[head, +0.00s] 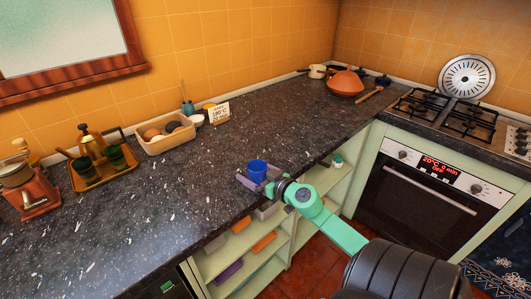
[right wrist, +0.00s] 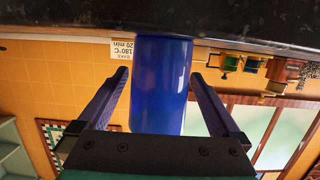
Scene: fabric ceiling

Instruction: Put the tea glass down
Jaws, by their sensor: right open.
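A plain blue cup, which I take for the tea glass (head: 257,167), stands upright on the dark speckled counter (head: 190,205) near its front edge. My right gripper (head: 257,178) is low at the counter edge, with its fingers on either side of the glass. In the right wrist view, which is upside down, the blue glass (right wrist: 160,85) sits between the open fingers (right wrist: 160,78), with a visible gap on each side. Its base appears to meet the dark counter (right wrist: 90,14). My left gripper is not in view.
A brass tray (head: 95,183) with a pot and dark green glasses stands at the left, beside a coffee grinder (head: 40,196). A bin of eggs (head: 165,144) and a small card (head: 219,113) are at the back. Pots (head: 345,84) and the hob (head: 450,112) are at right. The counter around the glass is clear.

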